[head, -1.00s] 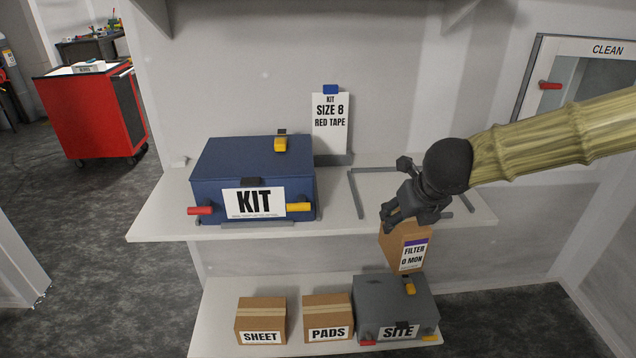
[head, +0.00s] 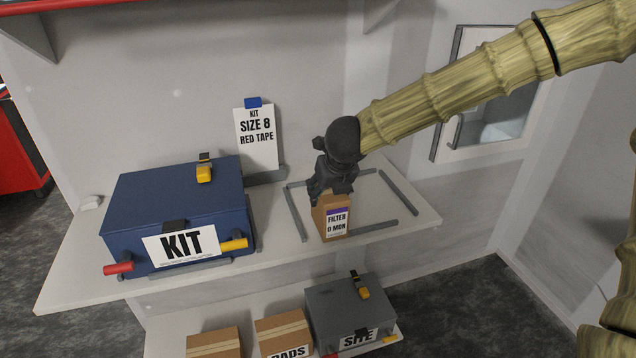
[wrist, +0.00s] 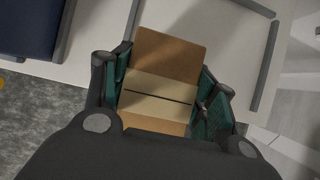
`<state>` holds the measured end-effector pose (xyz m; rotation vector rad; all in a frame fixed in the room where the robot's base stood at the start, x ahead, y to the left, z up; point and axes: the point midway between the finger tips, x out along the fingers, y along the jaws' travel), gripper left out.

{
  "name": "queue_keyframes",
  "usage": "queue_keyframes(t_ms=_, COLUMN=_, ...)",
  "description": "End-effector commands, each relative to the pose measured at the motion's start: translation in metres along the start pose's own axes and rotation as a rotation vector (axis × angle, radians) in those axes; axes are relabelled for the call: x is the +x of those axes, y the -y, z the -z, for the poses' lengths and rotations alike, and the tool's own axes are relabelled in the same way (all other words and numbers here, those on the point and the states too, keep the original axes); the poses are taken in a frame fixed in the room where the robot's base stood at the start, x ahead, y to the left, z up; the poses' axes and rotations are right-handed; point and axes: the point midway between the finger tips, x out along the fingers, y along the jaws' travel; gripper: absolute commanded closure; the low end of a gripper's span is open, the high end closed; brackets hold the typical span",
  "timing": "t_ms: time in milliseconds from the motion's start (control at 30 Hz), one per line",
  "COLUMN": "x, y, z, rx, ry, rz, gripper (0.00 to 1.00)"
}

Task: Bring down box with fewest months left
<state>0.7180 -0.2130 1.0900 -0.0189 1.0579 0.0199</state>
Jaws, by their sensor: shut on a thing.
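A small brown carton (head: 326,222) has a white label with a purple band reading "FILTER" and "0 MON", its last letters cut off. My gripper (head: 331,192) is shut on this carton from above and holds it upright at the upper shelf (head: 290,262), within a grey frame of low strips. I cannot tell whether its base touches the shelf. In the wrist view the carton (wrist: 160,85) sits between the two green-padded fingers, its taped top facing the camera.
A blue KIT case (head: 175,205) stands left on the upper shelf, with a SIZE 8 RED TAPE card (head: 256,138) behind it. On the lower shelf are a PADS box (head: 284,335), another brown box (head: 213,342) and a grey SITE case (head: 345,310).

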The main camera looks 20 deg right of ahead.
Motion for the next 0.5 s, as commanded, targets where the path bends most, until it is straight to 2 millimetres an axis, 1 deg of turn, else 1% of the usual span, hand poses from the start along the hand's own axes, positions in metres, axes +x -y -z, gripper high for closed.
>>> queue_keyframes(t_ms=33, x=0.003, y=0.001, z=-0.011, rx=0.002, ry=0.000, rz=0.000, gripper=0.86)
queue_keyframes(t_ms=233, x=0.024, y=0.004, z=-0.041, rx=0.000, ry=0.000, rz=-0.001, gripper=0.86)
queue_keyframes(t_ms=333, x=0.032, y=0.005, z=-0.050, rx=-0.002, ry=0.000, rz=-0.002, gripper=0.86)
queue_keyframes(t_ms=500, x=0.039, y=0.007, z=-0.057, rx=-0.002, ry=0.000, rz=-0.002, gripper=0.86)
